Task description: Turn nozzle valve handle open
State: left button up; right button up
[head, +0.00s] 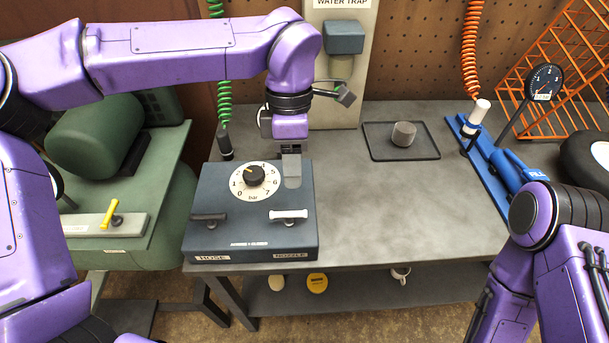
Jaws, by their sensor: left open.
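The dark blue control box (250,240) stands on the left part of the workbench. Its white nozzle valve handle (289,214) lies crosswise on the top, right side, behind the "NOZZLE" label. A dark hose valve handle (208,217) lies crosswise on the left, behind the "HOSE" label. A round dial (255,179) marked in bar, with a black knob, sits behind them. My left gripper (292,176) points down over the back right of the box, behind the white handle in the picture and apart from it. It is open and empty. My right arm shows at the lower right; its gripper is out of view.
The workbench (370,205) is clear right of the box. A green machine with a yellow lever (110,213) stands left. Green and orange coiled hoses hang behind.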

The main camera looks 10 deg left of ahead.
aim_at(294, 212)
pick_arm(q)
jog(key=x, duration=1)
jog(key=shift+w, duration=0.1)
jog(key=shift+f, duration=0.1)
jog(key=shift+s, duration=0.25)
grip_shut()
